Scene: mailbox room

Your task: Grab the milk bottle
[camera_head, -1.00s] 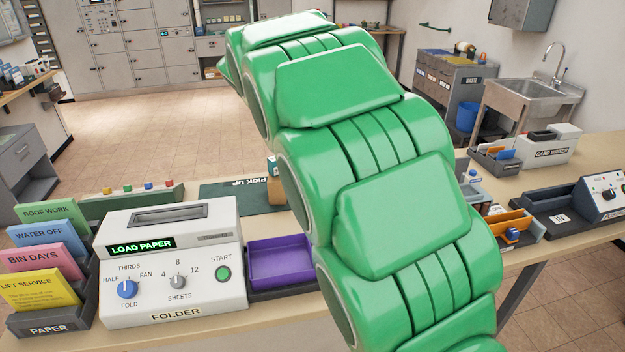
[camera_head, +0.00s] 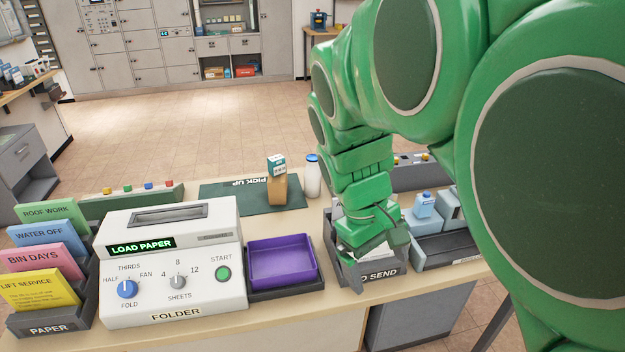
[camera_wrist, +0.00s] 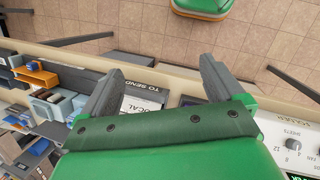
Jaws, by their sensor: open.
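The milk bottle (camera_head: 313,178), white with a blue cap, stands upright at the back of the table in the head view. It is beside the green pick-up mat's right end, partly behind my green arm's edge. My gripper (camera_head: 366,262) is over the "TO SEND" tray, nearer the front edge and to the right of the bottle. In the wrist view my gripper (camera_wrist: 158,80) has its two grey fingers spread wide with nothing held between them. I do not see the bottle in the wrist view.
A brown carton (camera_head: 278,188) stands on the pick-up mat (camera_head: 232,200), close to the bottle's left. The "TO SEND" tray (camera_head: 385,274) lies under my gripper. The purple tray (camera_head: 282,264) and folder machine (camera_head: 170,262) stand at the left front. A light-blue holder (camera_head: 432,246) is on the right.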

